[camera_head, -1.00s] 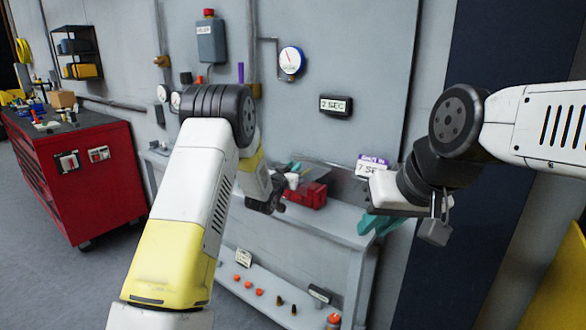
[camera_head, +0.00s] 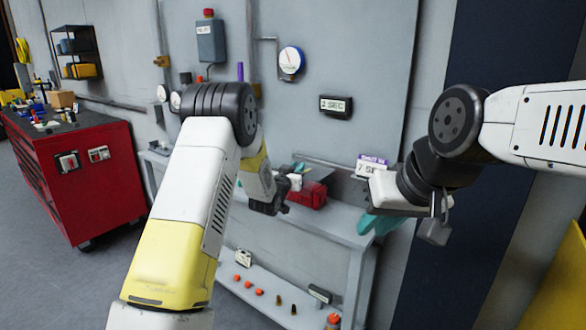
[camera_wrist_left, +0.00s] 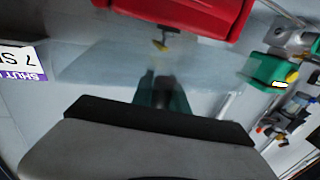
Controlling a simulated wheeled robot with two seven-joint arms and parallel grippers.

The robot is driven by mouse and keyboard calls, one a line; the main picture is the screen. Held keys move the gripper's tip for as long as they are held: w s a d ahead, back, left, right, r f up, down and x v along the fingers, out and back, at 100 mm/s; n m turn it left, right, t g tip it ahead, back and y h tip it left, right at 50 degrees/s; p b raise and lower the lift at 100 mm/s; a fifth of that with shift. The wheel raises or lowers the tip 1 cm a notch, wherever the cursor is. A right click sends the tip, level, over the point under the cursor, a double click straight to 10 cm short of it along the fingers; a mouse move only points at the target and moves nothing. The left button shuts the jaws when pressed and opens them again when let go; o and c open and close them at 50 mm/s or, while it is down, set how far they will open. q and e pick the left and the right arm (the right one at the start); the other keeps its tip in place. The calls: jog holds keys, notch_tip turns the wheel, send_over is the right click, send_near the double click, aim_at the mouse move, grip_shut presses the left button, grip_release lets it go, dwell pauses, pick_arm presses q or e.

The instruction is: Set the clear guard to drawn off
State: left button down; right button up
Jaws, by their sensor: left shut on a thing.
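The clear guard (camera_wrist_left: 110,68) shows in the left wrist view as a pale, see-through panel in front of a red housing (camera_wrist_left: 190,12). The panel's outline is faint, and in the head view I cannot make it out. My left gripper (camera_head: 280,197) is beside the red housing on the bench; in the wrist view its teal fingers (camera_wrist_left: 162,92) are shut at the panel's near edge. The exact contact is blurred.
A grey bench (camera_head: 335,225) stands against the panel wall, with small parts on its lower shelf. A shut sign (camera_head: 372,164) stands at the bench's back. A red tool cabinet (camera_head: 85,180) is at left.

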pick_arm(q)
jog(key=s+d, duration=0.9)
jog(key=d, duration=0.3)
jog(key=shift+d, duration=0.3)
jog(key=shift+s, duration=0.1)
jog(key=c, duration=1.3)
grip_release()
jog(key=v, duration=0.7)
jog(key=shift+s+a, duration=0.15)
jog(key=shift+s, duration=0.25)
